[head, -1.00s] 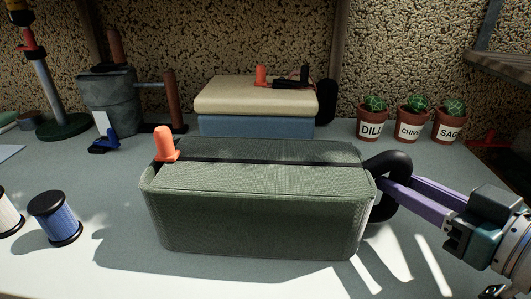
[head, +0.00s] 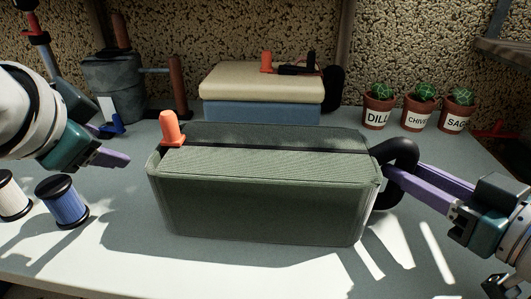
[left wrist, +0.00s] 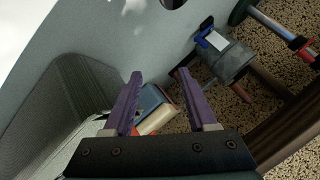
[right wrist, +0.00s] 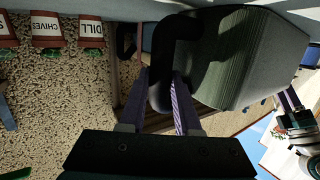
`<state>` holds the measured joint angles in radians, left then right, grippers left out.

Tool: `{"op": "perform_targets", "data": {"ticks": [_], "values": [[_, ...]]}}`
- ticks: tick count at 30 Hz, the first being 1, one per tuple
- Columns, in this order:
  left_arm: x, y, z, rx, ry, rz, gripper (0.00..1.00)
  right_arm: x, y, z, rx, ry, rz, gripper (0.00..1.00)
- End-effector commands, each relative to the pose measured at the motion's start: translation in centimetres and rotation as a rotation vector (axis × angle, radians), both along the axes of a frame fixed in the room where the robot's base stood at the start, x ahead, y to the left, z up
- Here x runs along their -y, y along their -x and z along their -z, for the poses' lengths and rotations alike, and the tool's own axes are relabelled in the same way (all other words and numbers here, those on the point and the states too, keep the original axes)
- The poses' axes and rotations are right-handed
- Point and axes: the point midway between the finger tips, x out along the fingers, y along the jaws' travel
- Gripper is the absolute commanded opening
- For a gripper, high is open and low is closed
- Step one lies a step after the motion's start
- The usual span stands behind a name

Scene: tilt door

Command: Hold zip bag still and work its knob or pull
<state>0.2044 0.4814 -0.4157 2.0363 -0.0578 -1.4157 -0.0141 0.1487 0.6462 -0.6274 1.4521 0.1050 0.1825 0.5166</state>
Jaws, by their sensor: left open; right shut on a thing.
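The green-grey zip bag (head: 265,195) stands on the table with a dark zip line along its top. Its orange pull (head: 171,129) stands up at the left end of the zip. A black loop handle (head: 398,160) is on the bag's right end. My right gripper (head: 395,176) is shut on that handle; the right wrist view shows the handle (right wrist: 165,60) between its fingers. My left gripper (head: 122,160) is open and empty, left of the bag and apart from the pull.
Two spools, one blue (head: 62,202) and one white (head: 10,196), stand at the left. A tan and blue bag (head: 262,95) with another orange pull lies behind. A grey pot (head: 112,85) stands back left, herb pots (head: 417,110) back right. The front table is clear.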

Motion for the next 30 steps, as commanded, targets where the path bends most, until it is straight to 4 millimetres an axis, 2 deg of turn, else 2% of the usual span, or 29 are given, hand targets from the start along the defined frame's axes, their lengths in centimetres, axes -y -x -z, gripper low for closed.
{"op": "perform_targets", "data": {"ticks": [1,3,6,11,18,22,26,30], "values": [[-0.5,-2.0,-1.6,0.026,-0.024,0.007,0.57,0.1,0.1,0.3,-0.007,0.004,0.002,0.0],[0.1,-3.7,-2.6,0.012,-0.001,0.02,0.57,0.1,0.1,0.3,-0.007,0.004,0.002,0.0],[1.6,-5.3,-3.6,-0.052,0.069,0.039,0.57,0.1,0.1,0.3,-0.007,0.004,0.002,0.0],[3.7,-6.6,-5.8,-0.18,0.173,0.048,0.57,0.1,0.1,0.3,-0.008,0.005,0.003,0.0],[7.0,-5.0,-9.2,-0.431,0.319,0.054,0.57,0.1,0.1,0.3,-0.007,0.006,0.003,0.0],[7.8,-3.7,-10.3,-0.526,0.352,0.054,0.57,0.1,0.1,0.3,-0.007,0.006,0.003,0.0],[8.1,-3.1,-10.5,-0.573,0.36,0.055,0.57,0.1,0.1,0.3,-0.007,0.006,0.003,0.0],[8.2,-2.9,-9.4,-0.584,0.362,0.055,0.57,0.1,0.1,0.3,-0.007,0.006,0.003,0.0]]}}
